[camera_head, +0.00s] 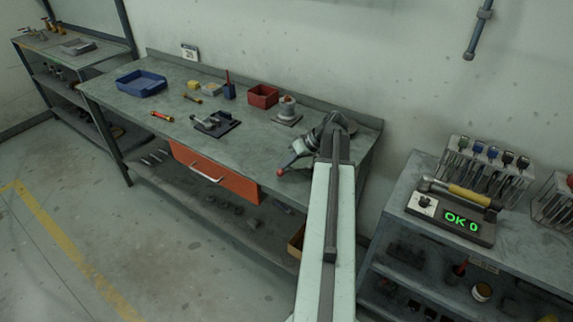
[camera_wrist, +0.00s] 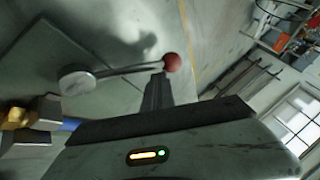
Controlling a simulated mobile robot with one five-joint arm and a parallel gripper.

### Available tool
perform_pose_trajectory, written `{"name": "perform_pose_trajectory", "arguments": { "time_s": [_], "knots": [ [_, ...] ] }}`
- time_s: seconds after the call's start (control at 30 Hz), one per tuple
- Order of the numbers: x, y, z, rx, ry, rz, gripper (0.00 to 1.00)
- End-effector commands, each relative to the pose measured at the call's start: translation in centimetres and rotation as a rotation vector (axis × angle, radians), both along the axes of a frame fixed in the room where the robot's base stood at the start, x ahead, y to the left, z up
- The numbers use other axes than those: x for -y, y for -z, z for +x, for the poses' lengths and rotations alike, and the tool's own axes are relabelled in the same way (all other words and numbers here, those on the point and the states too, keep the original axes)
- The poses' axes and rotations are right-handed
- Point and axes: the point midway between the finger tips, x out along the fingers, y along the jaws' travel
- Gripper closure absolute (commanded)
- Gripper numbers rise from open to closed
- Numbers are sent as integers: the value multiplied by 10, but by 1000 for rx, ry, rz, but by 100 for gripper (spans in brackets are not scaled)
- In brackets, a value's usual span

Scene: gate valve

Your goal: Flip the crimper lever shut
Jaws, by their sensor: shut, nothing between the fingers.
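The crimper lever is a metal bar with a red ball knob (camera_wrist: 172,62). In the wrist view it runs from a round metal pivot (camera_wrist: 77,82) at left to the knob. In the head view the red knob (camera_head: 280,172) sticks out toward the bench's front edge, with the lever's other end near my arm. My gripper (camera_wrist: 157,88) is shut and empty. Its fingertips show just below the knob in the wrist view; I cannot tell whether they touch the lever. In the head view my arm hides part of the crimper.
The grey workbench (camera_head: 150,100) also holds a blue tray (camera_head: 141,83), a red bin (camera_head: 263,96), a dark fixture plate (camera_head: 215,124) and small tools. A lower bench at right carries a torque tester (camera_head: 455,215) reading "OK 0" and a tool rack. Floor at left is clear.

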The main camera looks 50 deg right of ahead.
Motion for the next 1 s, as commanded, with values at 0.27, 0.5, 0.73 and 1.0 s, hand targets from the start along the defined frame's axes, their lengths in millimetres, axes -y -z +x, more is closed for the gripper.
{"name": "perform_pose_trajectory", "arguments": {
  "time_s": [0.27, 0.5, 0.73, 1.0],
  "knots": [
    [29, -42, 0, -1, 0, -2, 100],
    [56, -74, -1, -2, -5, -2, 100],
    [57, -73, -1, -2, -10, -2, 100],
    [56, -73, 0, -2, -11, -2, 100]
  ]
}}
